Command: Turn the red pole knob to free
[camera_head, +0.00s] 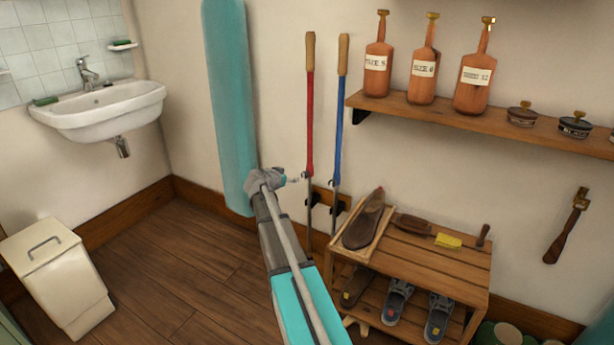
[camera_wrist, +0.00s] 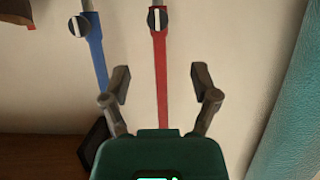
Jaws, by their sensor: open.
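The red pole (camera_head: 310,105) stands upright against the wall, beside the blue pole (camera_head: 341,105); both have wooden grips on top. In the wrist view the red pole's knob (camera_wrist: 157,18) is a dark disc with a white bar lying roughly along the pole. The blue pole's knob (camera_wrist: 79,26) looks alike, its bar near the pole's line. My gripper (camera_wrist: 160,77) is open and empty, its fingers on either side of the red pole's line, with the red knob beyond the fingertips. In the head view my gripper (camera_head: 292,178) is just left of the poles' lower part.
A tall teal board (camera_head: 226,95) leans on the wall left of the poles. A wooden shoe bench (camera_head: 450,275) with shoes and brushes stands close on the right. A wall shelf (camera_head: 420,112) holds bottles and tins. The floor (camera_head: 170,285) is clear toward the bin (camera_head: 60,285).

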